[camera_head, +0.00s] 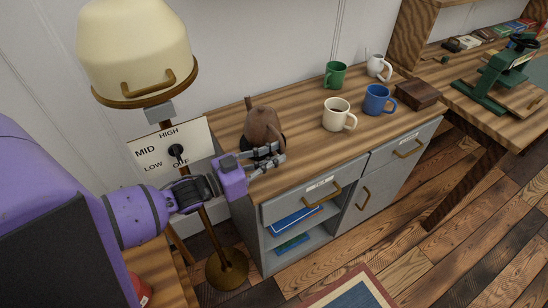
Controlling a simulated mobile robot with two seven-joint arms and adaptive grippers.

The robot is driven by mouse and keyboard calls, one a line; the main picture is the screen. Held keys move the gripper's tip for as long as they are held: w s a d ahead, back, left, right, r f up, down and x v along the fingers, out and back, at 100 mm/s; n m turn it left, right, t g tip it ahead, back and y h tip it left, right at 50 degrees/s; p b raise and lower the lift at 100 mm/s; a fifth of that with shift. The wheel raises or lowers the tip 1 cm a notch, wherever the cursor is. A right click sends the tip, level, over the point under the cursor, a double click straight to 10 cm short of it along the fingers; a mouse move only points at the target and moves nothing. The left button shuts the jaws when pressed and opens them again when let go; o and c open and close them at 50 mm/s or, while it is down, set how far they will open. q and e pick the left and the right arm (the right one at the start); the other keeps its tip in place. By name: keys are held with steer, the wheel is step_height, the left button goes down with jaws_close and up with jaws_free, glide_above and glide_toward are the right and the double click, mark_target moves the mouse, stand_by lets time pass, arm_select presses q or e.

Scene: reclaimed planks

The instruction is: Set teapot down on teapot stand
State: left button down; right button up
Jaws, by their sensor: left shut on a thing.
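The brown teapot (263,124) is at the left end of the wooden cabinet top, with a narrow brown part sticking up at its left. My left gripper (268,156) reaches in from the left and is shut on the teapot at its lower front side. The gripper hides part of the teapot's base. A dark edge shows beside the teapot's lower part; I cannot tell whether it is the teapot stand, or whether the teapot touches anything below. My right gripper is not in view.
A cream mug (336,115), blue mug (377,100), green mug (335,75) and white mug (378,67) stand to the right, near a dark wooden box (417,94). A lamp (136,52) and a dial sign (150,152) stand close to my left arm. The cabinet top between teapot and mugs is clear.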

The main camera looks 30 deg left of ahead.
arm_select(q)
steer(key=shift+r, duration=0.15)
steer(key=c, duration=2.2)
jaws_free()
steer(key=shift+f, duration=0.3)
steer(key=o, duration=0.4)
steer(key=shift+r, duration=0.1)
steer(key=shift+s+r, duration=0.1)
steer(key=shift+s, duration=0.05)
steer(key=b+v, duration=0.1)
steer(key=v, duration=1)
steer(key=shift+s+a, duration=0.2)
steer(key=shift+s, duration=0.15)
